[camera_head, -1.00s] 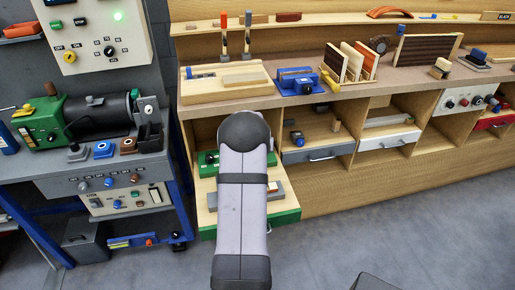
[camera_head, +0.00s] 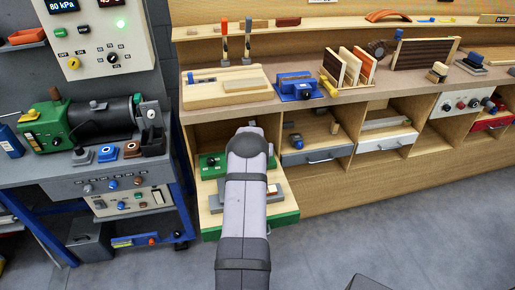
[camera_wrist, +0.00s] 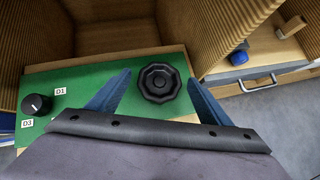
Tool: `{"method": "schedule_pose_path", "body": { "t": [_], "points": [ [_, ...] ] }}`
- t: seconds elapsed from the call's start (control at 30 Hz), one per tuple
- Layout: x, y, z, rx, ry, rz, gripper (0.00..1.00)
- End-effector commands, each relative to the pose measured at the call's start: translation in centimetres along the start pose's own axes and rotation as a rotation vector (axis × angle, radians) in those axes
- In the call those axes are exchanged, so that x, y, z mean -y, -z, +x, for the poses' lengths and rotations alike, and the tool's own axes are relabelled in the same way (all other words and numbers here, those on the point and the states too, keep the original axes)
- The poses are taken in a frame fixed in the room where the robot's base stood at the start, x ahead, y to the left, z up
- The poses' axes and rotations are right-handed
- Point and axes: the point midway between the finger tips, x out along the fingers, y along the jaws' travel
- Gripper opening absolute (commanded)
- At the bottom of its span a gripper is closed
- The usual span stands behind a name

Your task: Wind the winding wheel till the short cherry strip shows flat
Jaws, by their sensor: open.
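A black lobed wheel (camera_wrist: 159,82), which looks like the winding wheel, stands on a green panel (camera_wrist: 75,82) in the wrist view. My gripper (camera_wrist: 159,77) is open, with one blue finger on each side of the wheel. Gaps show between the fingers and the wheel, and I cannot tell whether either touches. In the head view my arm hides the wheel and the fingers, but part of the green panel (camera_head: 207,173) shows on the left. I cannot make out a short cherry strip that shows flat in either view.
A black dial (camera_wrist: 37,104) marked D1 and D3 sits left of the wheel. Wooden compartment walls (camera_wrist: 235,35) rise close on both sides. A grey drawer (camera_head: 318,155) is to the right. A green-fronted drawer (camera_head: 285,220) juts out below. Open floor (camera_head: 400,225) lies in front.

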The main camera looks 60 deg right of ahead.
Motion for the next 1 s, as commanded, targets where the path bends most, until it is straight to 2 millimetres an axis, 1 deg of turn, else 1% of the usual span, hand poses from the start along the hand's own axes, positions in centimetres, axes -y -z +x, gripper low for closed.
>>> {"method": "schedule_pose_path", "body": {
  "t": [0.2,0.47,0.5,0.57,0.6,0.63,0.67,1.0],
  "points": [
    [0.02,0.00,0.43,0.000,0.000,-0.001,0.73],
    [0.00,0.04,0.50,0.001,0.000,-0.001,0.73],
    [0.00,0.04,0.49,0.001,0.000,-0.001,0.68],
    [0.00,0.04,0.49,0.001,0.000,-0.001,0.54],
    [0.00,0.04,0.49,0.001,0.000,-0.001,0.44],
    [0.00,0.04,0.49,0.001,0.000,-0.001,0.37],
    [0.00,0.04,0.48,0.001,0.000,-0.001,0.33],
    [-0.08,-0.07,0.30,-0.001,0.013,0.014,0.33]
  ]
}}
